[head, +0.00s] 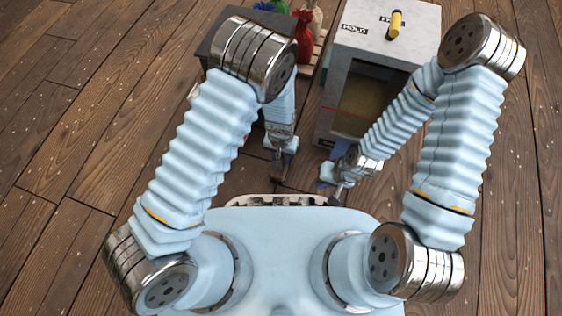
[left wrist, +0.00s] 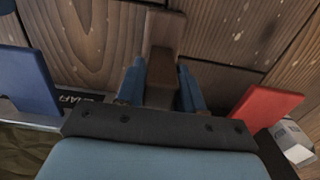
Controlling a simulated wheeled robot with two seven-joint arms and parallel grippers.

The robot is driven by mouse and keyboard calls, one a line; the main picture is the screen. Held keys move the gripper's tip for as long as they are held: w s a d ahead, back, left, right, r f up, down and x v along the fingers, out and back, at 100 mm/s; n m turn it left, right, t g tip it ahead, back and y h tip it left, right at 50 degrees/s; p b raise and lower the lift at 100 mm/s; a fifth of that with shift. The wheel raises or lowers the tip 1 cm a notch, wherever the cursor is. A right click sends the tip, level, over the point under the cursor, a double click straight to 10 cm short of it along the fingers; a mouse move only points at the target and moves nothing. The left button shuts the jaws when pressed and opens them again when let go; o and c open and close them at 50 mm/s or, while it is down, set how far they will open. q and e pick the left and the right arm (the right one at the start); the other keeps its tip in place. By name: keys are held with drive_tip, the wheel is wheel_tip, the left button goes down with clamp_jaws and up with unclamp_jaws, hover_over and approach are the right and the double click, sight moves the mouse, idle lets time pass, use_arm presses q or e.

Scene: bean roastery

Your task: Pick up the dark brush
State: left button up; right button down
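A dark brown block, which looks like the dark brush (left wrist: 161,68), lies between the two blue fingers of my left gripper (left wrist: 160,88) in the left wrist view. A lighter brown wooden piece extends beyond it. The fingers stand close on both sides of the block; whether they press on it is not clear. In the head view, my left gripper (head: 281,158) points down near the middle, with a small brown shape at its tip. My right gripper (head: 333,182) is to its right, small and partly hidden by its arm, with nothing visible in it.
A grey box (head: 405,50) with a dark opening, a "HOLD" label and a yellow handle (head: 395,24) stands behind my right arm. A red bag (head: 304,36) stands left of it. Blue (left wrist: 28,80) and red (left wrist: 266,106) panels flank my left gripper. Plank floor surrounds.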

use_arm(q)
clamp_jaws()
drive_tip(key=shift+r, duration=0.6)
drive_tip(key=r, duration=0.1)
drive_tip(key=r+p, duration=0.1)
drive_tip(key=shift+d+r+p, duration=0.2)
drive_tip(key=shift+r+p, duration=0.1)
drive_tip(key=shift+r, duration=0.1)
drive_tip(key=d+r+p, duration=0.1)
drive_tip(key=d+r, duration=0.3)
drive_tip(key=d, duration=0.2)
drive_tip(key=w+d+r+p, duration=0.1)
drive_tip(key=d+r, duration=0.4)
drive_tip(key=d, duration=0.2)
drive_tip(key=shift+d+p, duration=0.3)
